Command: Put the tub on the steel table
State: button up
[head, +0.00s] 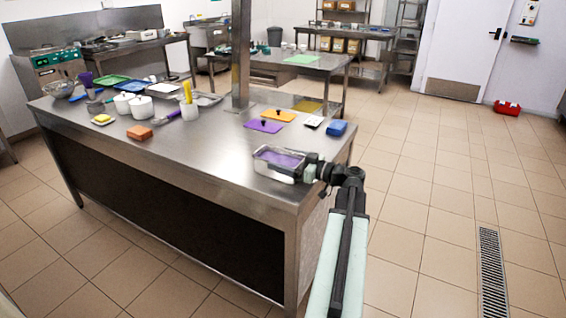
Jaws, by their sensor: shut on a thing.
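The tub (276,173) is a small rectangular container with shiny sides and purple inside. My gripper (306,168) is shut on its right side. The tub appears level, over the near right corner of the steel table (215,160). I cannot tell whether its bottom touches the table top. My arm reaches in from the lower right, and the fingertips are small and partly hidden by the tub.
Behind the tub lie a purple mat (264,126), an orange mat (284,115) and a blue block (337,128). An orange-brown block (139,132) and white pots (141,107) stand to the left. The table's front middle is clear. A steel post (240,55) rises behind.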

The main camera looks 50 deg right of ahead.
jog(key=o, duration=1.9)
jog(key=shift+r, duration=0.1)
jog(key=v, duration=1.2)
